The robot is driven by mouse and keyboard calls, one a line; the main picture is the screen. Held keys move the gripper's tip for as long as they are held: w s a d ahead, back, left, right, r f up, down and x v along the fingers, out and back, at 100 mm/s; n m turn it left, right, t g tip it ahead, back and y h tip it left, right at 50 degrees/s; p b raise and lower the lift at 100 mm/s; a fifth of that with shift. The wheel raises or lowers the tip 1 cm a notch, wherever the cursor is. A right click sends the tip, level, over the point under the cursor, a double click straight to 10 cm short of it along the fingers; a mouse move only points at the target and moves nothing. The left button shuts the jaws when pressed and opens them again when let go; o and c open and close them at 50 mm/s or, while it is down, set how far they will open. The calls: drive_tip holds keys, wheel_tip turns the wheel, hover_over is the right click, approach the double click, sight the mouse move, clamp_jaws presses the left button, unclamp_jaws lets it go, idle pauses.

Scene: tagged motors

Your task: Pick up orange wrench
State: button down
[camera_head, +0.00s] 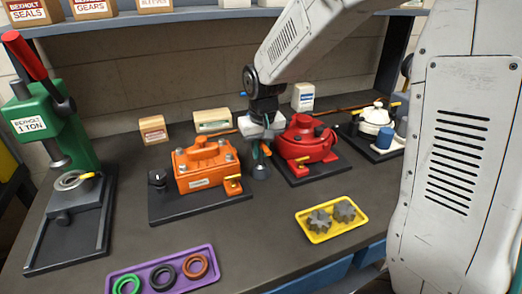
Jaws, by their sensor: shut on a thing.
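My gripper (262,162) points down between the orange motor (203,168) and the red motor (306,143). Its fingers are shut, and a small bit of orange shows at them. I take this for the orange wrench, but its shape is mostly hidden by the gripper. A thin orange-brown bar (224,132) shows just left of the gripper, behind the orange motor. I cannot tell whether it belongs to the held thing. The lower end of the gripper is close to the bench, and I cannot tell if it touches.
A green press (45,125) stands at the left. A white motor (374,122) is at the right. A purple tray (210,258) with rings and a yellow tray (318,238) with gears lie in front. Small boxes (153,130) stand at the back. A shelf hangs above.

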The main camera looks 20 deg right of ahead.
sight(261, 141)
drive_tip(key=shift+r, duration=0.1)
drive_tip(key=shift+r, duration=0.45)
drive_tip(key=r, duration=0.1)
drive_tip(key=s+r, duration=0.1)
drive_tip(key=shift+a+r, duration=0.15)
drive_tip(key=shift+r, duration=0.2)
drive_tip(key=s+a+r, duration=0.1)
drive_tip(key=s+a, duration=0.2)
drive_tip(key=s, duration=1.1)
drive_tip(key=shift+s+a+r, duration=0.15)
drive_tip(key=shift+s+a, duration=0.15)
drive_tip(key=shift+a, duration=0.05)
drive_tip(key=c, duration=2)
unclamp_jaws()
clamp_jaws()
